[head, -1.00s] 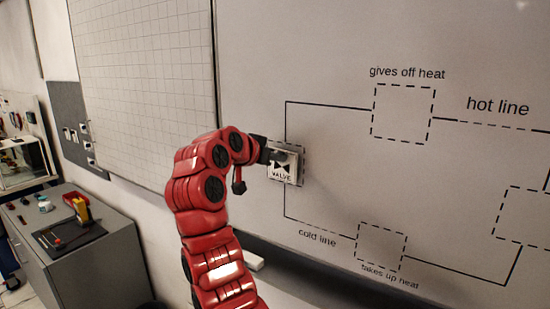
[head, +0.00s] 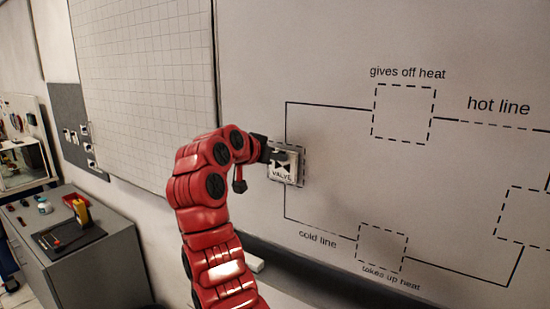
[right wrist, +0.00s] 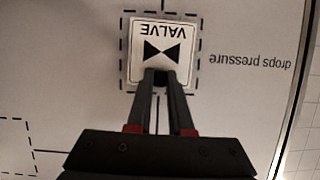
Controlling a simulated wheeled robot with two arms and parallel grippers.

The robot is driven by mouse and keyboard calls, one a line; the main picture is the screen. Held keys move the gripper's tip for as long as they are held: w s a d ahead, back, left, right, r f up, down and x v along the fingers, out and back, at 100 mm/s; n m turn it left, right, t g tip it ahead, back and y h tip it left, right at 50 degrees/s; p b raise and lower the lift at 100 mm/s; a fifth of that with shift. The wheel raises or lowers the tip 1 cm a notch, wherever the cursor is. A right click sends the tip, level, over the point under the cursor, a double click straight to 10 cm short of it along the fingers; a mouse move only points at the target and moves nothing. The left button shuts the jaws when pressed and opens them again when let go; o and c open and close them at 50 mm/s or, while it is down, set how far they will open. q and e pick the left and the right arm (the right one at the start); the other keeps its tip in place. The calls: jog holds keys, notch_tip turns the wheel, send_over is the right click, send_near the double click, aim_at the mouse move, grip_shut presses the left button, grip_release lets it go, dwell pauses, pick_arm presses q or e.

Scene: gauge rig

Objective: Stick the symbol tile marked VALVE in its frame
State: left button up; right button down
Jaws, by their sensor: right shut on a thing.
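The VALVE tile (head: 283,164) is a white square with a black bow-tie symbol. In the head view it lies at the whiteboard, within a dashed frame (head: 304,166) on the left side of the drawn loop. In the right wrist view the tile (right wrist: 160,38) shows upside down inside the dashed frame (right wrist: 203,60), with dashes visible around it. My right gripper (head: 266,152) is shut on the tile's edge; its fingers also show in the right wrist view (right wrist: 160,80). Whether the tile's back touches the board cannot be told. My left gripper is not in view.
Empty dashed frames stand at "gives off heat" (head: 403,114), "takes up heat" (head: 381,247) and the right edge (head: 525,217). A grey cabinet (head: 90,265) stands at left.

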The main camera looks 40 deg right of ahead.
jog(key=shift+w+d, duration=0.2)
jog(key=shift+d, duration=0.2)
dwell(0.4)
jog(key=shift+c, duration=0.9)
grip_release()
jog(key=shift+a, duration=0.1)
jog(key=s+a+b, duration=0.2)
jog(key=s+a, duration=0.1)
jog(key=a, duration=0.5)
jog(key=shift+s+b, duration=0.25)
jog(key=shift+b, duration=0.15)
jog(key=shift+a, duration=0.1)
